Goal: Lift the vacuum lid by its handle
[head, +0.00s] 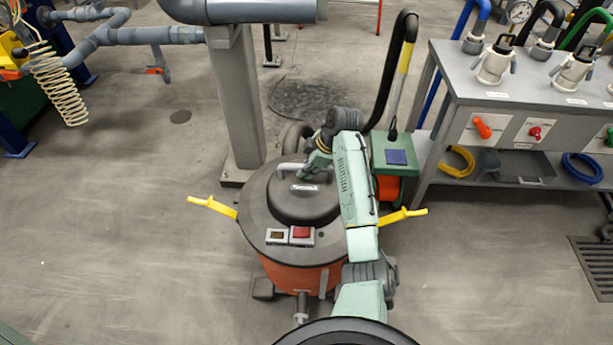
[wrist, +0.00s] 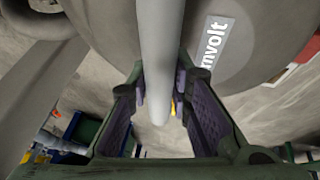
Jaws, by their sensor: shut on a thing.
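The vacuum has a round dark grey lid (head: 268,217) above an orange drum (head: 285,272). No gap between lid and drum shows in the head view. A pale grey bar handle (head: 288,166) is at the back of the lid's raised dome. My gripper (head: 310,172) is at this handle, with my arm covering the lid's right side. In the wrist view, the handle (wrist: 160,50) runs between the two purple-padded fingers of my gripper (wrist: 158,100), which are shut on it. Two yellow latches, left (head: 212,206) and right (head: 402,216), stick outward.
A grey post (head: 238,110) stands close behind the vacuum. A green box (head: 393,155) with a black hose is just right of my arm. A grey workbench (head: 450,75) with several fittings stands at the right. The floor at left is clear.

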